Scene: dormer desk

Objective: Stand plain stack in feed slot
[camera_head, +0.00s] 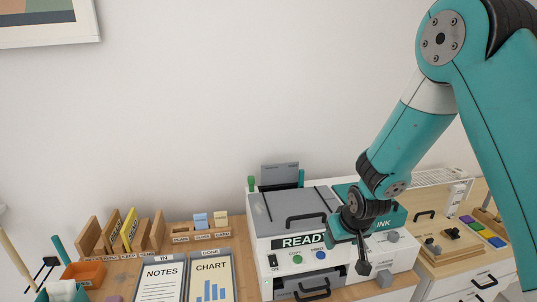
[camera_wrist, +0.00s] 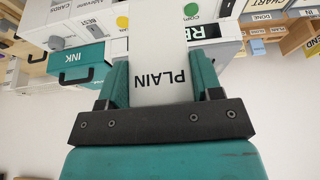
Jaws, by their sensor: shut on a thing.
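The plain stack (camera_wrist: 158,42) is a white slab marked PLAIN, seen upside down in the wrist view. My gripper (camera_wrist: 162,80) is shut on it, with a teal finger on each side. The stack's far end reaches past the fingertips, in front of the printer. In the head view my gripper (camera_head: 361,262) is low before the printer's front right; I cannot make out the stack there. The white printer (camera_head: 262,228) has a grey upright panel (camera_head: 280,176) at its top back, with a dark gap at its foot. The slot's inside is hidden.
A teal INK part (camera_head: 392,219) sits on the printer's right. Wooden sorters (camera_head: 125,235) and small labelled bins (camera_head: 200,228) stand to the left, behind the NOTES (camera_head: 160,280) and CHART (camera_head: 211,280) sheets. The wall above the printer is clear.

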